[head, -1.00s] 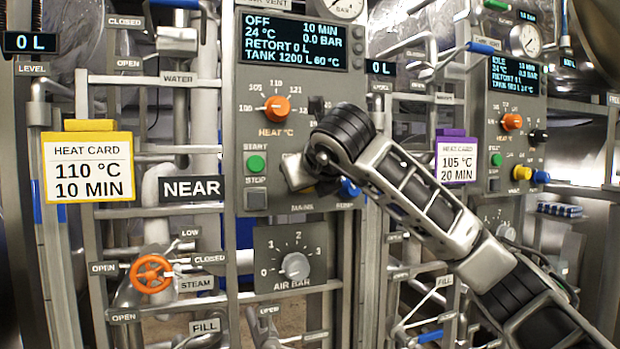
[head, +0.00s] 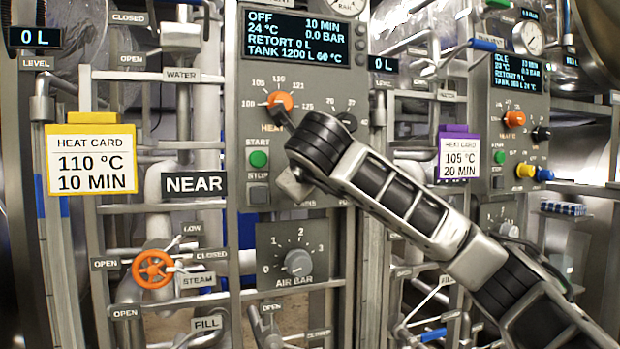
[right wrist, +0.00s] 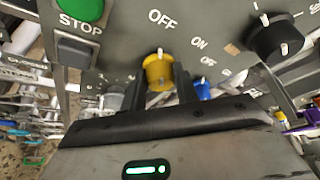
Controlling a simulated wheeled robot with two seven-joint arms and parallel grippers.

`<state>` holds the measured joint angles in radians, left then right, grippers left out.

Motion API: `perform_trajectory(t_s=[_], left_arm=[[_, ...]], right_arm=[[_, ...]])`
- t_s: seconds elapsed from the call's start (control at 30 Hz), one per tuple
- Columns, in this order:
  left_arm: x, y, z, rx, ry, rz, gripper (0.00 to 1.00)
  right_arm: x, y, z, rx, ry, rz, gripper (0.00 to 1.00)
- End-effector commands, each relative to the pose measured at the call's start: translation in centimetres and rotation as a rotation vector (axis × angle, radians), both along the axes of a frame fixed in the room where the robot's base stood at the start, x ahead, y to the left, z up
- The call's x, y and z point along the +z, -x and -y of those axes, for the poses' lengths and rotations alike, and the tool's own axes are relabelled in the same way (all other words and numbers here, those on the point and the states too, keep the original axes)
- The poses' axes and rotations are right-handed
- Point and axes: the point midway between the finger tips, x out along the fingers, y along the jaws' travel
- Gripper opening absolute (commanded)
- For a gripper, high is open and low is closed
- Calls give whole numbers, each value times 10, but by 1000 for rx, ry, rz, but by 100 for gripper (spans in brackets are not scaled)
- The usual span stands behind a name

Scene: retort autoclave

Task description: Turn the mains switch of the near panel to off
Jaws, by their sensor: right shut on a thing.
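The near panel (head: 300,90) shows OFF on its display (head: 295,38). Its yellow mains switch (right wrist: 158,74) is in the right wrist view, with its white pointer towards the OFF label (right wrist: 162,19); the ON label (right wrist: 198,43) is to the right. My right gripper (right wrist: 158,92) is shut on the yellow switch, a finger on either side. In the head view my right wrist and gripper (head: 292,187) cover the switch. My left gripper is not in view.
A blue knob (right wrist: 203,90) sits close to the right finger. A black knob (right wrist: 277,38) and the green start button (right wrist: 82,8) are above. The orange heat knob (head: 281,101) is above my wrist, the air knob (head: 298,262) below it. The far panel (head: 517,110) stands at right.

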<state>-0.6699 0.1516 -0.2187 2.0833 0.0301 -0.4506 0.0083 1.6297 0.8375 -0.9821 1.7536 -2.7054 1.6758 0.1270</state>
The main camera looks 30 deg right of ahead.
Motion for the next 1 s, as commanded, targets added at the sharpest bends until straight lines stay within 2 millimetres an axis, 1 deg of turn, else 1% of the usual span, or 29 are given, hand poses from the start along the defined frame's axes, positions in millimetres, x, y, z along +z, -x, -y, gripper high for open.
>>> perform_trajectory(t_s=[0.3, 0.33, 0.4, 0.67, 0.77, 0.87, 1.0], left_arm=[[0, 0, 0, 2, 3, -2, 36], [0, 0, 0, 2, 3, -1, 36], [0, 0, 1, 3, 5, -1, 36], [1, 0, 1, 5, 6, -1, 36], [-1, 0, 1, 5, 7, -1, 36], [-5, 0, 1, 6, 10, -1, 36], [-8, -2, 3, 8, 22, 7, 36]], right_arm=[[1, 0, -1, 2, 5, 1, 7], [1, 0, -1, 2, 5, 1, 35], [1, 0, 0, 3, 4, 1, 52], [0, 0, 0, 1, 2, 0, 52], [1, 4, -3, 2, 3, 2, 52], [4, 13, -9, 5, 3, 3, 52], [11, 38, -23, 6, 4, 6, 52]])
